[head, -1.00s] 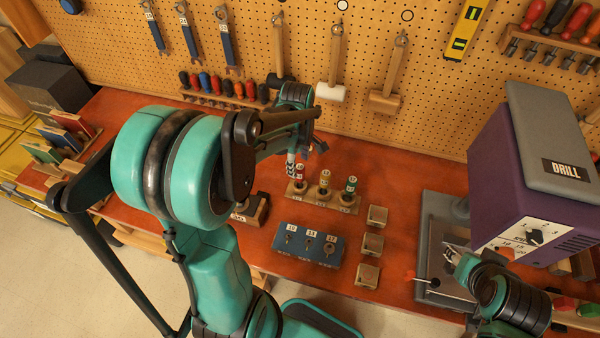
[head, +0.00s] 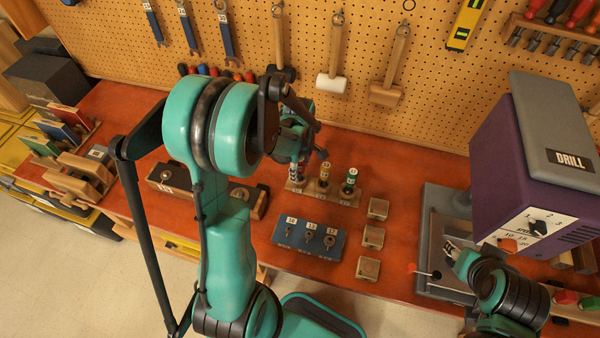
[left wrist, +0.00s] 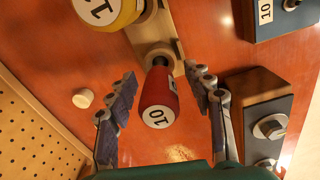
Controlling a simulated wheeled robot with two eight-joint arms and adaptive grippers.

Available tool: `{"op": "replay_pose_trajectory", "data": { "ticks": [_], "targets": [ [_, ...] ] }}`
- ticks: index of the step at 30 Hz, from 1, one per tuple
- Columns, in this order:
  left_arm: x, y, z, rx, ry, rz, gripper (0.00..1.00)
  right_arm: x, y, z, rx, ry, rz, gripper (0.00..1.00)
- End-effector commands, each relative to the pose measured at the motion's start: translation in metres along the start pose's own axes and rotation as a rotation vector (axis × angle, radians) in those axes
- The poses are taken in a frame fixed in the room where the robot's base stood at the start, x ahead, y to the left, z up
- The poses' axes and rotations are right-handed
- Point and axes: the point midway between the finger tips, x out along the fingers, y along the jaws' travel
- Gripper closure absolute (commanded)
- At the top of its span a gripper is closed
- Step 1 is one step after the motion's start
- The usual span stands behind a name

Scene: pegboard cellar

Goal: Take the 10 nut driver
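The 10 nut driver (left wrist: 158,100) has a red handle with a white "10" cap and shows in the left wrist view, standing in the wooden stand (left wrist: 167,48). My left gripper (left wrist: 161,76) is open, one finger on each side of the red handle, with gaps visible. In the head view my left gripper (head: 297,168) is at the left end of the stand (head: 323,194) and mostly hides the red driver. A yellow driver (head: 325,174) and a green driver (head: 349,178) stand beside it. My right gripper (head: 450,250) is by the drill press; its finger opening is unclear.
A blue board (head: 309,240) with numbered sockets lies in front of the stand. Several small wooden blocks (head: 371,237) are to its right. The purple drill press (head: 500,185) stands at the right. The pegboard (head: 370,50) with hanging tools rises behind.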

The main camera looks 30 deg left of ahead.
Motion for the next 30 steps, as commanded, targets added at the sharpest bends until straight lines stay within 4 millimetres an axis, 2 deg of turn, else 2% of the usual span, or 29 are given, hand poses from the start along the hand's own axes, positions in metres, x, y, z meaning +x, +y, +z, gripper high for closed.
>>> {"op": "replay_pose_trajectory", "data": {
  "ticks": [1, 5, 6, 14, 19, 26, 30],
  "targets": [
    [0.000, 0.000, 0.000, 0.000, 0.000, 0.000, 0.64, 0.000, 0.000, 0.000, 0.000, 0.000, 0.000, 0.60],
    [0.000, 0.000, 0.000, 0.000, 0.000, 0.000, 0.98, 0.000, 0.000, 0.000, 0.000, 0.000, 0.000, 0.60],
    [0.000, 0.000, 0.000, 0.000, 0.000, 0.000, 1.00, 0.000, 0.000, 0.000, 0.000, 0.000, 0.000, 0.60],
    [-0.001, 0.000, 0.000, 0.000, 0.000, 0.000, 1.00, 0.000, 0.000, 0.000, 0.000, 0.000, 0.000, 0.60],
    [-0.008, 0.000, 0.000, 0.000, 0.000, 0.000, 1.00, -0.002, 0.000, -0.001, 0.000, 0.000, 0.000, 0.60],
    [-0.043, 0.000, 0.000, 0.000, 0.000, 0.000, 1.00, -0.008, 0.000, -0.006, 0.000, 0.000, 0.000, 0.60],
    [-0.059, -0.015, 0.024, 0.005, 0.000, 0.000, 1.00, -0.011, 0.000, -0.008, 0.000, 0.000, 0.000, 0.60]
  ]
}}
